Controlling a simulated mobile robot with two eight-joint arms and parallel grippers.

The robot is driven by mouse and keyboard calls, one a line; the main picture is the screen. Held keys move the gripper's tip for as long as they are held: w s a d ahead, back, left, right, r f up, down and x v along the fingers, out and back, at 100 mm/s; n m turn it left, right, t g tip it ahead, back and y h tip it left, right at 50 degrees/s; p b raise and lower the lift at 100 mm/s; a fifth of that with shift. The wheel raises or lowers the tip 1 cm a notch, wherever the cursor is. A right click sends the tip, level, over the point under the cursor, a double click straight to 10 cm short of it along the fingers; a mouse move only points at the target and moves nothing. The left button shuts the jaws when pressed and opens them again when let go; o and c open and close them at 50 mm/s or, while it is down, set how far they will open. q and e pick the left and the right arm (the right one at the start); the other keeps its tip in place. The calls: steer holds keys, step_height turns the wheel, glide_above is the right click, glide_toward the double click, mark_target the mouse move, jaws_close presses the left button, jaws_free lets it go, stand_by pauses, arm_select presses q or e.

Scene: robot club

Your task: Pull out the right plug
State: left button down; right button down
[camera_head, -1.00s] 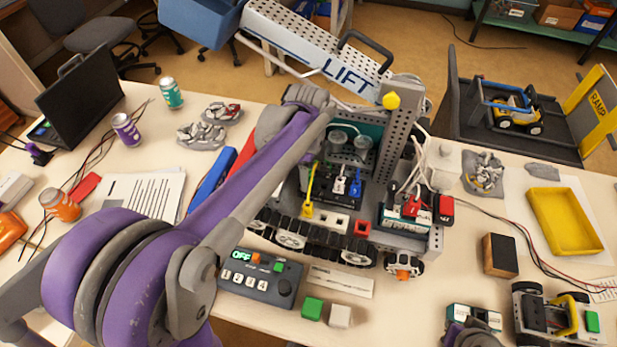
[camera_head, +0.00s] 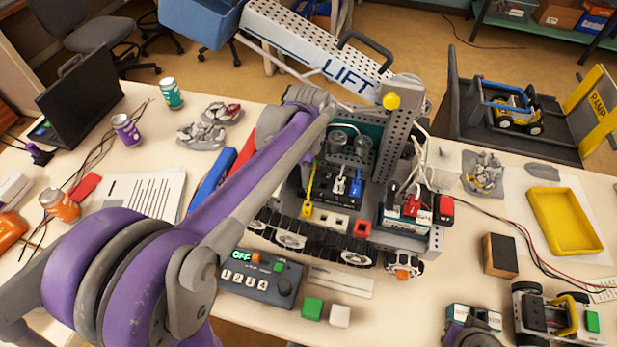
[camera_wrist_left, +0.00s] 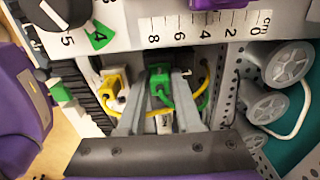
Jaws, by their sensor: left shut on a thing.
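In the left wrist view, my left gripper (camera_wrist_left: 163,82) has its two grey fingers closed around a green plug (camera_wrist_left: 159,74) with a green cable. A yellow plug (camera_wrist_left: 115,82) sits beside it. In the head view, my left arm reaches over the tracked robot (camera_head: 408,130) and hides the fingers and the green plug. The yellow plug (camera_head: 308,209) stands in the row along the robot's near side. A white plug (camera_head: 340,185) and a blue plug (camera_head: 356,187) are farther back. My right gripper (camera_head: 474,337) is partly in view at the bottom edge, its fingers unclear.
A control box (camera_head: 260,279) reading OFF, a green block (camera_head: 312,308) and a white block (camera_head: 340,316) lie in front of the robot. A red plug (camera_head: 411,206) is on its right side. A yellow tray (camera_head: 541,215) and a small wheeled robot (camera_head: 553,317) stand at right.

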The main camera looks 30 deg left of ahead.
arm_select(q)
steer(key=c, duration=1.2)
jaws_free()
jaws_close()
steer(key=shift+r+p, duration=1.5)
steer(key=shift+r, duration=0.85)
steer(key=shift+r+p, duration=0.55)
steer(key=shift+r, duration=0.35)
